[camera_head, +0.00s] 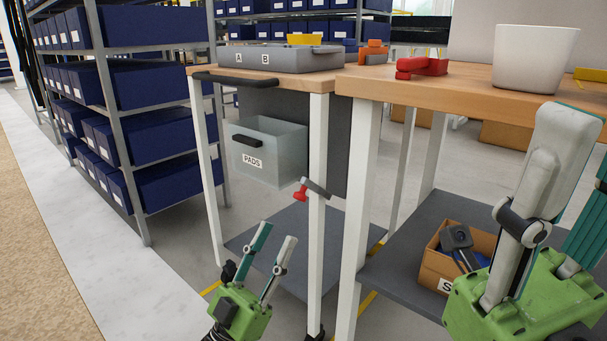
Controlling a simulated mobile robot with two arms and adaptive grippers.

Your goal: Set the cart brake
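The cart (318,84) has a wooden top, white legs and a black push handle along its left side. A small lever with a red knob (300,192), which looks like the brake, sits on its front leg with its grey arm slanting across the leg. My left gripper (277,234) is low in front of the cart, left of that leg and below the lever. Its two fingers point up, apart and empty, not touching the lever. My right gripper (585,140) is large at the right edge, fingers up and apart, partly cut off by the frame.
The neighbouring table (440,88) carries a red tool (422,67) and a white pot (533,62). A cardboard box (437,268) is on its shelf. Bin shelving (105,75) stands left.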

